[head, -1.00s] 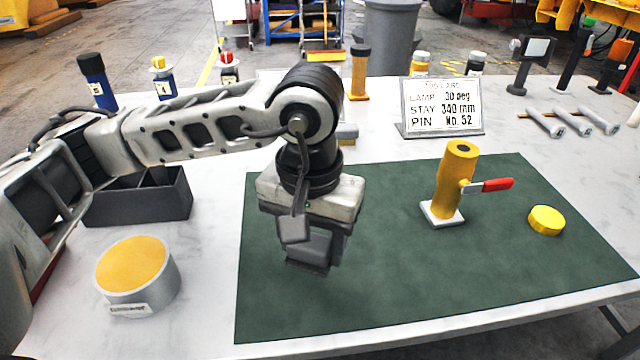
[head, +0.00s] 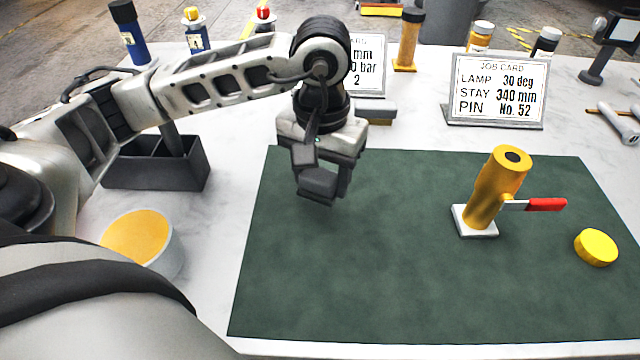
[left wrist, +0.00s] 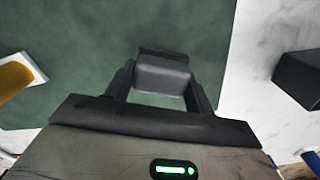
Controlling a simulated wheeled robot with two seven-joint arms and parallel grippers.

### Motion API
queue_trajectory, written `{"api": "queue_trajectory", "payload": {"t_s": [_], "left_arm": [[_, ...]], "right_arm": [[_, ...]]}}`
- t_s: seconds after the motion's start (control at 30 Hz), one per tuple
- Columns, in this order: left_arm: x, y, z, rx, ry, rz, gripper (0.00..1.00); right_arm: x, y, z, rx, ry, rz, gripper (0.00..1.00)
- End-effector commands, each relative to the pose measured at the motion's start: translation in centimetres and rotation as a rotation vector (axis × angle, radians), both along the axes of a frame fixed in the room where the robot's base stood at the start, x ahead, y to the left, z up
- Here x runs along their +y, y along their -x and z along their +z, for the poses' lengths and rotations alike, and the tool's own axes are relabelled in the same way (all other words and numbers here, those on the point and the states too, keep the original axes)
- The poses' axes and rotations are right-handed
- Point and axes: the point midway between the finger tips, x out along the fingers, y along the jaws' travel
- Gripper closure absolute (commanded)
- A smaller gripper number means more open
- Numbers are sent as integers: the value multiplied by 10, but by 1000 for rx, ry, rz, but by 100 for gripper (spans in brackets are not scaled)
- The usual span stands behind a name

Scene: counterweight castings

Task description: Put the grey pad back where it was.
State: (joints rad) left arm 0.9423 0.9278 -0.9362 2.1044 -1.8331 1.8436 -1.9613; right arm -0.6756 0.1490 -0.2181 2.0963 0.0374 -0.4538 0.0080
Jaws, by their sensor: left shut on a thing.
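My left gripper (head: 323,180) is shut on the grey pad (head: 317,186), a small dark grey block. In the left wrist view the pad (left wrist: 162,76) sits between the two fingers (left wrist: 158,88). The gripper points down over the back left part of the green mat (head: 400,270). The pad seems to hang above the mat, but the exact gap cannot be told. My right gripper is not in view.
A yellow post with a red lever (head: 496,185) and a yellow disc (head: 596,247) stand on the mat's right. A dark divided box (head: 150,173) and a yellow-topped round casting (head: 140,238) are at left. A job card (head: 497,90) stands behind. The mat's front is clear.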

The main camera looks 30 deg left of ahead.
Motion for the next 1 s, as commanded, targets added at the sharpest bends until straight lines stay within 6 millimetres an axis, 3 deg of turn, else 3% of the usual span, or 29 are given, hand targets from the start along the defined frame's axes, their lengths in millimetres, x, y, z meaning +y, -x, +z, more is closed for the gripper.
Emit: {"api": "queue_trajectory", "payload": {"t_s": [0.23,0.43,0.83,0.87,0.9,0.93,1.0], "left_arm": [[8,-8,-14,2,-1,3,68],[9,-9,-43,3,0,0,68],[9,-9,-52,-1,0,0,68],[9,-9,-50,-1,0,0,41],[9,-9,-49,-1,0,0,30],[9,-9,-49,-1,0,0,24],[9,-9,-49,-1,0,0,24]], "right_arm": [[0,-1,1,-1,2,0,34],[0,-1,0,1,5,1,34],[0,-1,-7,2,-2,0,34],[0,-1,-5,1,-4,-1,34],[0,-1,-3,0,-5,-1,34],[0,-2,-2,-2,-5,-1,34],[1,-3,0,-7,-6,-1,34]]}}
